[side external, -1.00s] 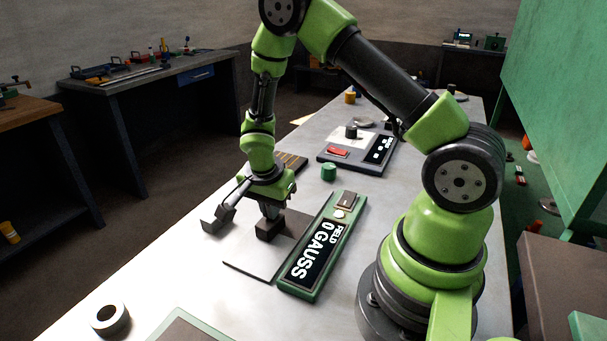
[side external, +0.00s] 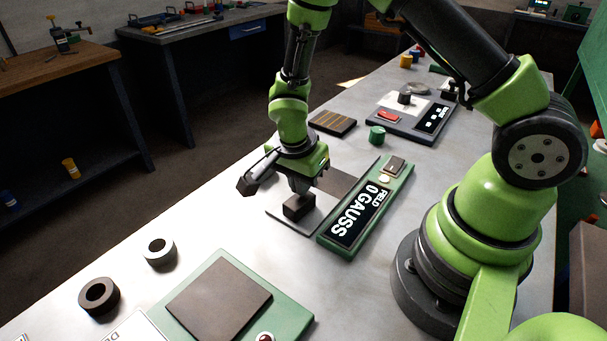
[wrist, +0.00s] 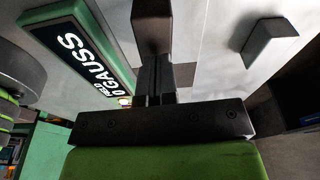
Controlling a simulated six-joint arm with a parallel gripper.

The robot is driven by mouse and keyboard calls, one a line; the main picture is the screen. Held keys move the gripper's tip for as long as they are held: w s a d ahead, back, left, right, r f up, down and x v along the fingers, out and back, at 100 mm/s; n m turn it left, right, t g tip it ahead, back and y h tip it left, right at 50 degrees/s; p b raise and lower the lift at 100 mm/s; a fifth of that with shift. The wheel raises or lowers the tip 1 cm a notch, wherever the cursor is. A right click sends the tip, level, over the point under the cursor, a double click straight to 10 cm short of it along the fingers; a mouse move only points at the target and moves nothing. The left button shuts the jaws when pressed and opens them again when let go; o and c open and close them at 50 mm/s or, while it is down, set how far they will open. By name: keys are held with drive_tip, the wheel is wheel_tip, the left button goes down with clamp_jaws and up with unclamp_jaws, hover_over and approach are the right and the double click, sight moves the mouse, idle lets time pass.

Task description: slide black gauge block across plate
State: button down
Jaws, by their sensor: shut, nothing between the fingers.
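The black gauge block (side external: 298,207) lies on the flat plate (side external: 282,212), near its front end, in the side view. The plate has a pale front part and a darker part behind. My gripper (side external: 300,192) points down at the block with its fingers shut and empty. The fingertips are right at the block; whether they touch its top or its side I cannot tell. In the wrist view the shut fingers (wrist: 154,82) reach up to the dark block (wrist: 152,28), and they partly hide it.
A green gauss meter (side external: 365,207) reading 0 GAUSS lies close along the plate's right side. A green cylinder (side external: 377,137) and an instrument panel (side external: 433,120) stand farther back. Two rings (side external: 99,296) and a green-framed dark pad (side external: 219,295) lie in front. Bare table separates them from the plate.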

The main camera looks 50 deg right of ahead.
drive_tip(key=a, duration=1.1)
drive_tip(key=shift+s, duration=0.15)
drive_tip(key=shift+a+r, duration=0.1)
drive_tip(key=shift+a, duration=0.3)
drive_tip(key=shift+r, duration=0.4)
drive_tip(key=s+d+r+n+t+y, duration=0.1)
drive_tip(key=d+r+n+t, duration=0.15)
drive_tip(key=r, duration=0.65)
drive_tip(key=s+d+r+n+t+y, duration=0.1)
drive_tip(key=d+r+n, duration=0.2)
drive_tip(key=r, duration=0.6)
drive_tip(key=s+d+r+n+t+y, duration=0.1)
drive_tip(key=s+d+r+n+t, duration=0.1)
drive_tip(key=s, duration=0.4)
drive_tip(key=s+d+r+n+t+y, duration=0.1)
drive_tip(key=s+r+n, duration=0.4)
drive_tip(key=n, duration=0.1)
drive_tip(key=shift+s+d+r+t, duration=0.25)
drive_tip(key=shift+s+d+t, duration=0.1)
